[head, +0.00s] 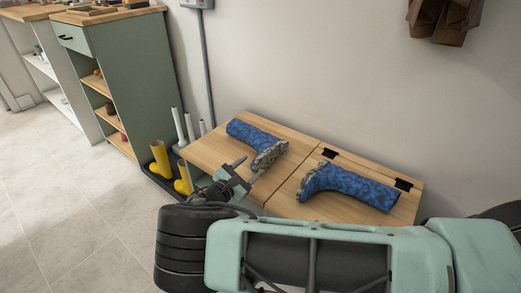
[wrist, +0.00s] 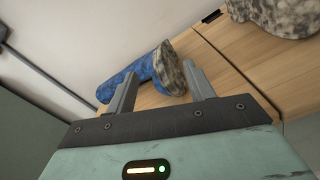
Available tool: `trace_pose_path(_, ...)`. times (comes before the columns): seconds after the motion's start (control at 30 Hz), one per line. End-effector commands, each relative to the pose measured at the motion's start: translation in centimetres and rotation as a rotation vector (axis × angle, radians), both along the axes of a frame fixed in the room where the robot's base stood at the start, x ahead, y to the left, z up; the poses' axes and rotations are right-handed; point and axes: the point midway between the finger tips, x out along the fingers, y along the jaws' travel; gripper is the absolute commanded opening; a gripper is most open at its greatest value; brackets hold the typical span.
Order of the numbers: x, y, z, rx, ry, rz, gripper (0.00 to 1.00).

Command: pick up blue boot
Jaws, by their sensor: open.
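Two blue patterned boots with grey mottled soles lie on their sides on a wooden bench top. The left blue boot (head: 256,139) has its sole end toward my gripper, and the right blue boot (head: 345,185) lies farther right. My gripper (head: 247,168) is open and empty, just in front of the left boot's sole. In the wrist view, my gripper (wrist: 160,88) has the left blue boot (wrist: 150,72) beyond and between its fingertips. I cannot tell whether a finger touches it. Part of the right boot (wrist: 275,15) shows at the top right.
The bench top (head: 210,150) has a seam and black hinges. A green cabinet (head: 130,75) stands at the left. A wall is behind the bench.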

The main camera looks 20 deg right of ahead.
Motion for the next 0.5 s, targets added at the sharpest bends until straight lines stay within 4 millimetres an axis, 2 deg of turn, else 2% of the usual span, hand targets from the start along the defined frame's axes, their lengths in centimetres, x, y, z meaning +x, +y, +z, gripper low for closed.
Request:
trace_pose_path(0.1,0.9,-1.3,-0.1,0.0,0.0,-0.001,0.53)
trace_pose_path(0.37,1.8,-2.4,0.0,0.001,-0.001,0.0,0.53)
trace_pose_path(0.5,2.8,-4.0,0.2,0.0,-0.001,-0.002,0.53)
